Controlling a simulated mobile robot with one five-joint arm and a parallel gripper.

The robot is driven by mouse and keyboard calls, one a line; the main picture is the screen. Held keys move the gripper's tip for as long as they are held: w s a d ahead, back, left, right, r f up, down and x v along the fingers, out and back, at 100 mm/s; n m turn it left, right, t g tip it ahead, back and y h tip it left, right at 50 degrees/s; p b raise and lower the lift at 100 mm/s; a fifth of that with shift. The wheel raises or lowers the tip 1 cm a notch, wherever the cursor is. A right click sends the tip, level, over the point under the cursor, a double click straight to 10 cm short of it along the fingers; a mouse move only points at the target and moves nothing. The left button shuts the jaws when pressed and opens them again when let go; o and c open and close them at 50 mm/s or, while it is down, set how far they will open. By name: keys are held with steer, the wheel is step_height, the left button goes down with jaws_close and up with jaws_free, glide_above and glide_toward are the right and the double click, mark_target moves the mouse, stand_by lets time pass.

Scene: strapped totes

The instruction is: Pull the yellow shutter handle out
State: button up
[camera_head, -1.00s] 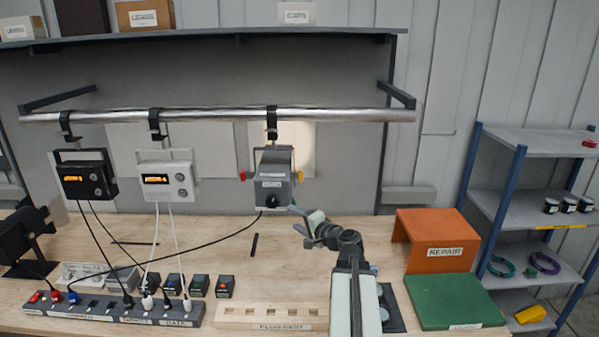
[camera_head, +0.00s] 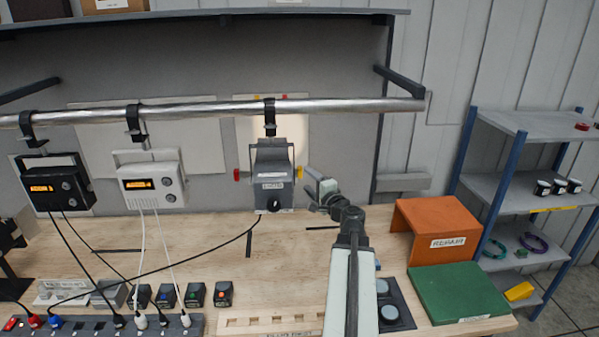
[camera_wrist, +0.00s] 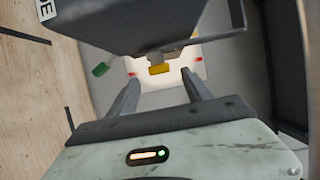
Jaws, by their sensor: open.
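The grey lamp-like unit (camera_head: 272,180) hangs from the metal rail by a black clamp. The small yellow handle (camera_head: 299,172) sticks out at its right side. In the wrist view the yellow handle (camera_wrist: 159,69) shows just ahead of my fingertips, about midway between them, below the dark underside of the grey unit (camera_wrist: 150,25). My gripper (camera_head: 311,190) is open and empty, to the right of the unit and close to the handle. In the wrist view both fingers of my gripper (camera_wrist: 160,80) stand apart, and I see no contact with the handle.
A red knob (camera_head: 237,174) is on the unit's left side. A black device (camera_head: 53,184) and a white device (camera_head: 151,186) hang farther left, with cables running down. An orange repair stand (camera_head: 436,228) and a green pad (camera_head: 458,293) lie right of my arm.

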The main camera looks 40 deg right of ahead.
mark_target(300, 172)
steer(key=x, duration=0.7)
steer(key=shift+w+f, duration=0.1)
steer(key=shift+w, duration=0.05)
steer(key=shift+c, duration=0.6)
jaws_close()
stand_by(0.4)
